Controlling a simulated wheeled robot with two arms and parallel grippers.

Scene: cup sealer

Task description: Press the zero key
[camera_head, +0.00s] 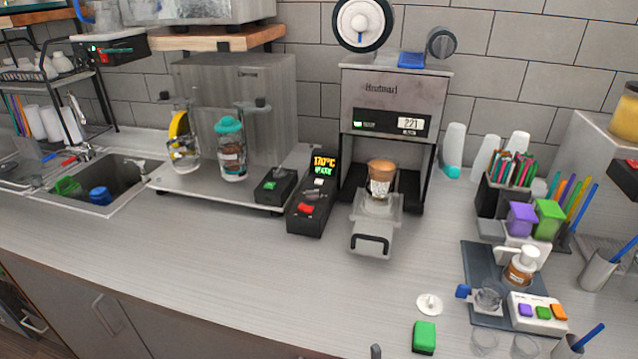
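A white key panel (537,299) lies at the front right of the counter, at the edge of a dark grey mat (479,262). It carries a purple key (525,310), a green key (543,313) and an orange key (559,312). The small labels above the keys are too small to read, so I cannot tell which one is the zero key. Nothing touches the keys. Neither of my grippers can be made out in the head view.
The cup sealer (395,95) holds a brown-topped cup (381,178) at centre. A green block (424,338) lies at the front. The counter left of it is clear.

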